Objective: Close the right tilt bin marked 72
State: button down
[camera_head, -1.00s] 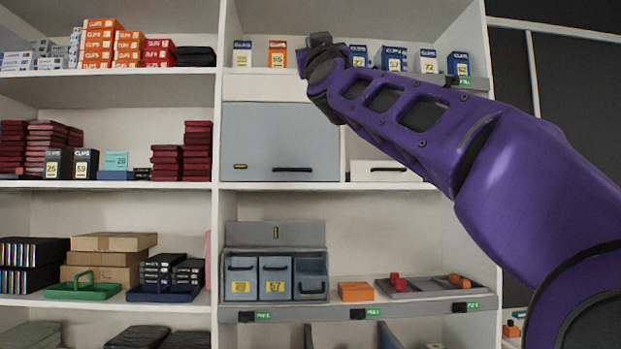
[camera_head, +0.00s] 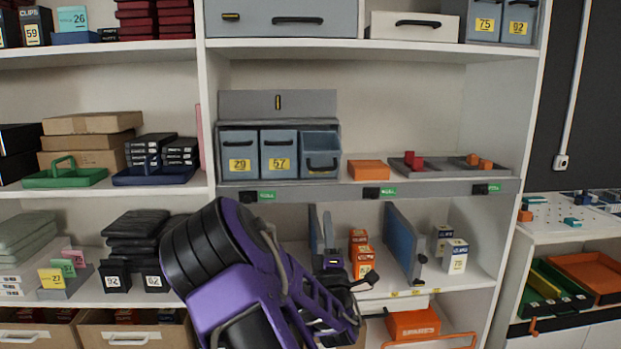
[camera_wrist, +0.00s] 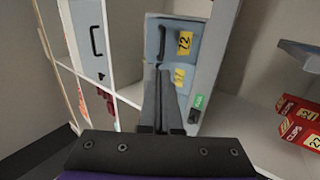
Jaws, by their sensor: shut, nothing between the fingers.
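The right tilt bin (camera_head: 320,160) is the third in a grey bin unit on the middle shelf. It is tilted open at the top, with its dark inside showing; its front leans outward. In the wrist view the bin marked 72 (camera_wrist: 196,30) shows its dark handle and yellow label, turned sideways. My gripper (camera_head: 328,218) is below and in front of the bin unit, over the lower shelf. In the wrist view my gripper (camera_wrist: 161,68) is shut and empty, its tips overlapping the bin fronts; contact cannot be told.
Two closed bins, the middle one (camera_head: 279,152) marked 57, stand left of the open bin. An orange box (camera_head: 368,170) and a grey tray (camera_head: 436,164) are to the right. A shelf edge (camera_head: 410,190) with green tags runs beneath. Blue dividers (camera_head: 403,243) stand below.

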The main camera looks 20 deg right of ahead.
aim_at(323, 170)
jog(key=p+x, duration=0.1)
jog(key=x, duration=1.2)
jog(key=shift+w+d+f, duration=0.15)
jog(key=shift+w+d, duration=0.05)
jog(key=shift+d, duration=0.15)
